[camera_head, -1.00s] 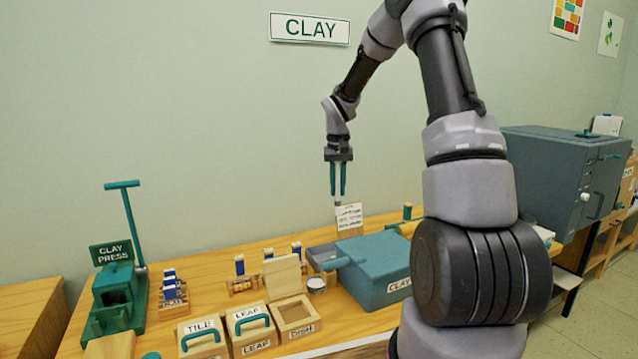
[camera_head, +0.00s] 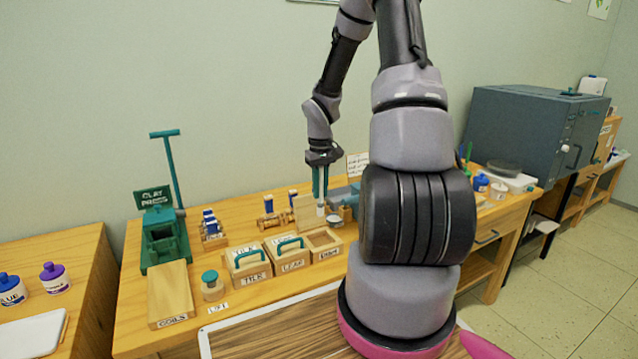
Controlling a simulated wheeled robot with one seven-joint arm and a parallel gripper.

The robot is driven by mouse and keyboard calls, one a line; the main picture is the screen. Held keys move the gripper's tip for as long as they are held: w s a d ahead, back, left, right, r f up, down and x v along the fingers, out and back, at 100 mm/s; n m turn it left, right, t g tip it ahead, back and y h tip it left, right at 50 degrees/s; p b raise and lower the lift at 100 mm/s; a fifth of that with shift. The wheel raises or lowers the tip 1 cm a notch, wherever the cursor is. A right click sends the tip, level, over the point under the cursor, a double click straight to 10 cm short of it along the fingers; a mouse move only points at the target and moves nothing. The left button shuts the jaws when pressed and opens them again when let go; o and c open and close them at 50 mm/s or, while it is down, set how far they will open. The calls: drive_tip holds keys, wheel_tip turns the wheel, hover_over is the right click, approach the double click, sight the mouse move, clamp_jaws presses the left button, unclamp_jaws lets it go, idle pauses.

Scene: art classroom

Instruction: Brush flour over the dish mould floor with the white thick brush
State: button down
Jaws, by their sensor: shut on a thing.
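My gripper (camera_head: 320,182) points straight down with teal fingers shut on the white thick brush (camera_head: 321,210). Only a small pale lower part of the brush shows below the fingertips. The dish mould (camera_head: 341,242) is an open wooden box at the right end of the mould row, with its label on the front. Its pale lid or board (camera_head: 306,214) stands upright behind it. The brush hangs behind the mould, close to that board; I cannot tell whether it touches anything. A small round white pot (camera_head: 333,221), possibly flour, stands just right of the brush. Flour on the mould floor is too small to tell.
The closed leaf mould (camera_head: 290,256) and tile mould (camera_head: 249,270) stand left of the dish mould, with teal handles. The clay press (camera_head: 162,235) is further left. My arm hides much of the clay box (camera_head: 346,193). A kiln (camera_head: 520,130) stands at right.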

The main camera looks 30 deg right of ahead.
sight(322, 215)
drive_tip(key=shift+f, duration=4.7)
drive_tip(key=shift+f, duration=0.6)
drive_tip(key=shift+a, duration=0.5)
drive_tip(key=shift+a, duration=0.2)
drive_tip(key=shift+d, duration=0.15)
drive_tip(key=shift+d, duration=0.4)
drive_tip(key=shift+d, duration=0.15)
drive_tip(key=shift+d, duration=0.3)
